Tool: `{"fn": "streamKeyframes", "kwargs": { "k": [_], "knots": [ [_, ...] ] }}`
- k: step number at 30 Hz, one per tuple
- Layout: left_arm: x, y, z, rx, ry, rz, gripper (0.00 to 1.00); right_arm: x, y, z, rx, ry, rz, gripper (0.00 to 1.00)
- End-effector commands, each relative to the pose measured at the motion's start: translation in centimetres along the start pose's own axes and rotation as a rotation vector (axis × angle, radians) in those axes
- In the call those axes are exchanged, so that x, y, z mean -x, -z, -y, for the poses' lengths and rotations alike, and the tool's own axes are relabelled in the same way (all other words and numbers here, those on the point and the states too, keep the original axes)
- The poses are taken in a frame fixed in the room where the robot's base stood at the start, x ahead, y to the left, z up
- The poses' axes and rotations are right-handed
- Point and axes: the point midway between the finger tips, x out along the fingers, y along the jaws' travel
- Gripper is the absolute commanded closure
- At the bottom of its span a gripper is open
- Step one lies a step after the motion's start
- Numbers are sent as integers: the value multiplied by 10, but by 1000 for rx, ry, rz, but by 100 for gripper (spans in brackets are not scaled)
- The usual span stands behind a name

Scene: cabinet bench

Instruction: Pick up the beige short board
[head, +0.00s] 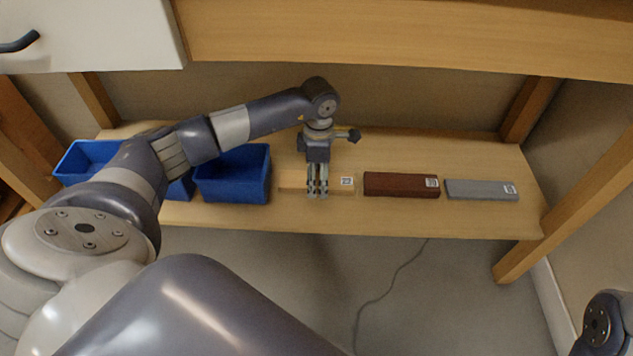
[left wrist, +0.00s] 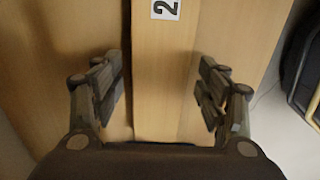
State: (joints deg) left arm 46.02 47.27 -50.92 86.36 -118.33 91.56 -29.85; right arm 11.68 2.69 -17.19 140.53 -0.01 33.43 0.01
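The beige short board (head: 342,188) lies on the wooden bench shelf, with a white label near its right end. In the left wrist view, the board (left wrist: 166,70) runs up the middle of the picture, its label showing a "2". My left gripper (head: 317,194) points down over the board's middle and hides part of it in the head view. In the left wrist view, the fingers of my left gripper (left wrist: 163,95) are spread, one on each side of the board, with gaps to its edges. My right gripper is out of view.
A dark brown board (head: 400,185) and a grey board (head: 482,190) lie to the right of the beige one. Blue bins (head: 232,186) stand to the left, close to the beige board. The shelf's front edge (head: 400,227) is near, and a wooden top (head: 420,40) overhangs behind.

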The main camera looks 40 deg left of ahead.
Motion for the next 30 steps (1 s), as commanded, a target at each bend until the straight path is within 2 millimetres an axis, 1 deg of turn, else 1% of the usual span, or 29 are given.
{"fn": "streamKeyframes", "kwargs": {
  "k": [1,4,5,14,20,21,23,30],
  "knots": [
    [0,0,0,0,0,0,51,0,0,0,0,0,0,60],
    [0,0,0,0,0,0,74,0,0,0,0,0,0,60],
    [0,0,0,0,1,0,78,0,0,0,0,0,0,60],
    [0,0,0,0,0,0,78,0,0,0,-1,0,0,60],
    [11,0,0,0,0,0,78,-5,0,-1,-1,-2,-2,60],
    [16,0,0,0,0,1,78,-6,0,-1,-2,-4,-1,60],
    [23,0,0,-1,-1,0,78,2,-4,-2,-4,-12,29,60],
    [67,0,-1,0,-2,1,78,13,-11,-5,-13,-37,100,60]
  ]
}}
